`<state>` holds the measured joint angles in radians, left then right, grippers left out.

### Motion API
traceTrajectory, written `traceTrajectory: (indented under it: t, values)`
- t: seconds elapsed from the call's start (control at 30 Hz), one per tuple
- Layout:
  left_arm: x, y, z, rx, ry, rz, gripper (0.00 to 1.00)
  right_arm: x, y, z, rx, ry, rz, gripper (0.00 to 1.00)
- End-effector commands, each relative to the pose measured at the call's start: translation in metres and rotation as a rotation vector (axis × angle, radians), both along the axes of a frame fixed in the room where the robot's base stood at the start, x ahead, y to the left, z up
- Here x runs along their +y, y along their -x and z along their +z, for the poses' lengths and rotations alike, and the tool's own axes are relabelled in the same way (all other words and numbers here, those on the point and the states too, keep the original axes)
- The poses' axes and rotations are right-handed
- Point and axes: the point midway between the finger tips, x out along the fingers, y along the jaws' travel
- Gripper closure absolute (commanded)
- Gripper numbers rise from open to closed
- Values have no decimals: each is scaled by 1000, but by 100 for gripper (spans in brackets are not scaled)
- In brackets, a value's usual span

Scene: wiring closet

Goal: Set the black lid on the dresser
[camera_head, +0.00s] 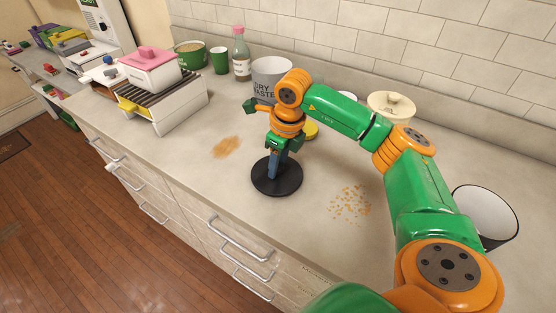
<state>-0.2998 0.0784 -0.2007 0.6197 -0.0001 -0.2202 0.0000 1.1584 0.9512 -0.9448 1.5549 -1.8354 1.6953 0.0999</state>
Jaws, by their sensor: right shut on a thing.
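The black lid (279,185) is a round dark disc near the front edge of the pale worktop of the dresser (203,180), which has drawers with metal handles below. My right gripper (275,165) points down over the middle of the lid and is shut on it. The lid looks level and lies at or just above the worktop; I cannot tell whether it touches. The part between my fingers is mostly hidden. My left gripper is not in view.
A brown smear (227,147) lies left of the lid and yellow crumbs (350,203) lie right. A grill-like box (165,105) stands left. A white container (485,215) stands right.

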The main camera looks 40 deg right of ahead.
Motion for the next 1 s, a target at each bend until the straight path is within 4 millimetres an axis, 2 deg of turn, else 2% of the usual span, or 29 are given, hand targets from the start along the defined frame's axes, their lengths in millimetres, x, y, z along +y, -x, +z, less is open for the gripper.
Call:
traceTrajectory:
  t: [0.2,0.23,0.3,0.33,0.6,0.67,0.73,0.87,1.0]
  values:
    - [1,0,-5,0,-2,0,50,0,0,-5,0,0,0,100]
    - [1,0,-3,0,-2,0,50,0,0,-4,0,0,0,52]
    - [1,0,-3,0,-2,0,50,0,0,-3,0,0,0,33]
    - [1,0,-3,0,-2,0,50,0,0,-3,0,0,0,30]
    - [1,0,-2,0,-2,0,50,0,0,-2,0,0,0,30]
    - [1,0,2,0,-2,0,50,0,0,3,0,0,0,30]
    - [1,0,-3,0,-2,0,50,0,0,9,-3,0,0,30]
    - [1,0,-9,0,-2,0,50,-2,4,41,-7,-1,0,30]
    - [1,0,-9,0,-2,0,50,-4,10,82,-6,-1,0,30]
